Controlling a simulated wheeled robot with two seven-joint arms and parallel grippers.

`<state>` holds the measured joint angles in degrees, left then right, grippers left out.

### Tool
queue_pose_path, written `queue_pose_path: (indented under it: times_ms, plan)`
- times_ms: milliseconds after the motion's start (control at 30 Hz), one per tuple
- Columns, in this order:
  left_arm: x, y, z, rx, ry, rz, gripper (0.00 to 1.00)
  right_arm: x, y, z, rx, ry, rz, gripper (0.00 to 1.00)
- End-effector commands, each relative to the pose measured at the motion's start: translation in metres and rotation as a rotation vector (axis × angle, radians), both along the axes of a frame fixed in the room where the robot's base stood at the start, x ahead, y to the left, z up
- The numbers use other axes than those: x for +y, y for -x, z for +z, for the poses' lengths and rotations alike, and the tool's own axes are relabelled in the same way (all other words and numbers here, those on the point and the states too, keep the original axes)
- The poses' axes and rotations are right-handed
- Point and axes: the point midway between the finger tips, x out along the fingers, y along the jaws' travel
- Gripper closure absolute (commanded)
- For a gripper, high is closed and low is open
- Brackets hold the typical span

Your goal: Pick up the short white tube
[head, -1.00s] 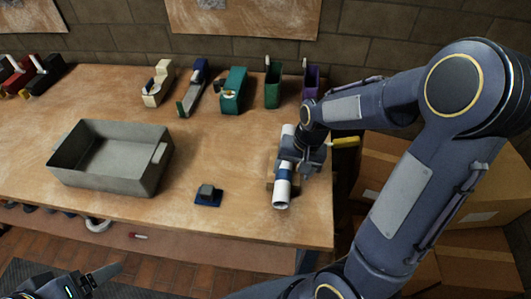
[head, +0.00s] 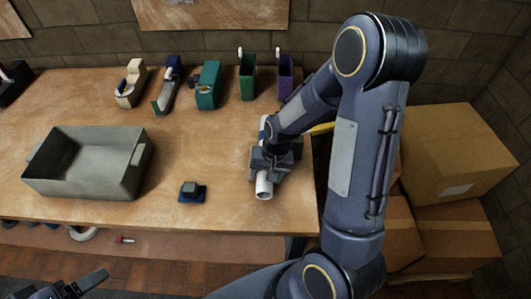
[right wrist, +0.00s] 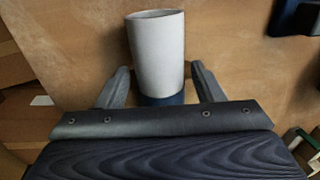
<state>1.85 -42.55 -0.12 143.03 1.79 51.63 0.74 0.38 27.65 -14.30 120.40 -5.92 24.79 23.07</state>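The short white tube (head: 264,188) lies on the wooden table near its right end, with its length running front to back. A blue band around it shows in the right wrist view, where the tube's open white end (right wrist: 156,50) points away from me. My right gripper (head: 268,162) is over the tube and hides its middle. In the right wrist view the right gripper's two fingers (right wrist: 160,85) stand one on each side of the tube, with narrow gaps; it looks open. My left gripper (head: 85,285) is at the bottom left, away from the table; its finger opening is unclear.
A grey open bin (head: 90,185) stands on the table (head: 215,140) at left. A small dark block on a blue base (head: 192,191) sits left of the tube. Tape dispensers and green and purple holders (head: 247,80) line the back. Cardboard boxes (head: 450,150) stand at right.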

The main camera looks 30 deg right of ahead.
Motion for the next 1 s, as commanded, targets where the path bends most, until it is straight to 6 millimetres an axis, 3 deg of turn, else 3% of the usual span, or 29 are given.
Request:
queue_pose_path:
  times_ms: [33,333,767,867,1000]
  plan:
    - [0.0,0.0,0.0,0.0,0.0,0.0,0.21,0.0,0.0,0.0,0.0,0.0,0.0,0.46]
    - [0.0,0.0,0.0,0.0,0.0,0.0,0.21,0.0,0.0,0.0,0.0,0.0,0.0,0.85]
    - [0.0,0.0,0.001,0.0,0.0,0.0,0.21,0.0,-0.001,0.011,-0.004,0.0,0.0,0.86]
    - [0.0,0.0,0.002,0.0,0.0,0.0,0.21,0.0,-0.002,0.026,-0.007,0.001,0.001,0.86]
    - [0.0,0.0,0.004,0.0,0.0,0.0,0.21,0.0,-0.003,0.061,-0.012,0.0,0.002,0.86]
